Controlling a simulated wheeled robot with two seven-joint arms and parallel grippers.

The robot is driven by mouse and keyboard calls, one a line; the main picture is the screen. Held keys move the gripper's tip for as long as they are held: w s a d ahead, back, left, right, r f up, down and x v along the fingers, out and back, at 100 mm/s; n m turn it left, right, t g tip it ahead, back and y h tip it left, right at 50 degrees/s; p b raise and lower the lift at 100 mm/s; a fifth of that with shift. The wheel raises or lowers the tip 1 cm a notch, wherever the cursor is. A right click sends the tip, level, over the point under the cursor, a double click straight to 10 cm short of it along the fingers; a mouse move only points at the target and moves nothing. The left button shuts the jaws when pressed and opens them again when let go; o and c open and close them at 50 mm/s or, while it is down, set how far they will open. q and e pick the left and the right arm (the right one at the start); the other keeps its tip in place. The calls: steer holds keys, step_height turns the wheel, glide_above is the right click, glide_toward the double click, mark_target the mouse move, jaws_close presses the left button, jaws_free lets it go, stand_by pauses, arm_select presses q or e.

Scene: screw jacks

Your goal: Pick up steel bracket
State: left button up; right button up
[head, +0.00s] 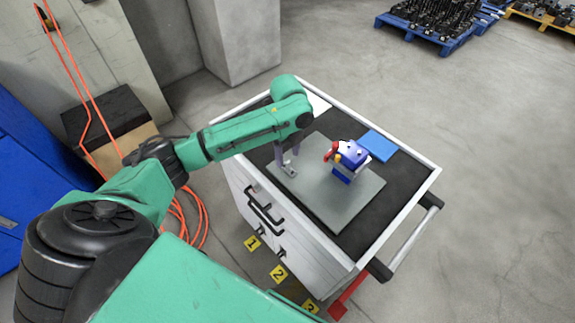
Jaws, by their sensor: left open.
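My left gripper (287,157) is open and points down over the left part of the grey plate (331,205) on the cart top. A small metallic piece, apparently the steel bracket (289,169), lies on the plate at the fingertips. The fingers partly hide it, and I cannot tell whether they touch it. A blue device with red and yellow parts (350,158), which looks like the screw jack, stands on the plate to the right of the gripper. My right gripper is not in view.
The white cart (300,246) has a raised rim around its dark top. A flat blue block (378,145) lies behind the jack. The front right of the plate is bare. Orange cables (190,215) lie on the floor left of the cart. Loaded pallets (426,30) stand far behind.

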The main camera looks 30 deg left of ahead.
mark_target(288, 162)
arm_select(q)
steer(key=f, duration=0.1)
steer(key=f+p, duration=0.1)
steer(key=f, duration=0.3)
steer(key=shift+w, duration=0.35)
steer(key=shift+s+f, duration=0.15)
steer(key=shift+s, duration=0.1)
steer(key=shift+c, duration=0.6)
steer(key=c, duration=0.5)
jaws_close()
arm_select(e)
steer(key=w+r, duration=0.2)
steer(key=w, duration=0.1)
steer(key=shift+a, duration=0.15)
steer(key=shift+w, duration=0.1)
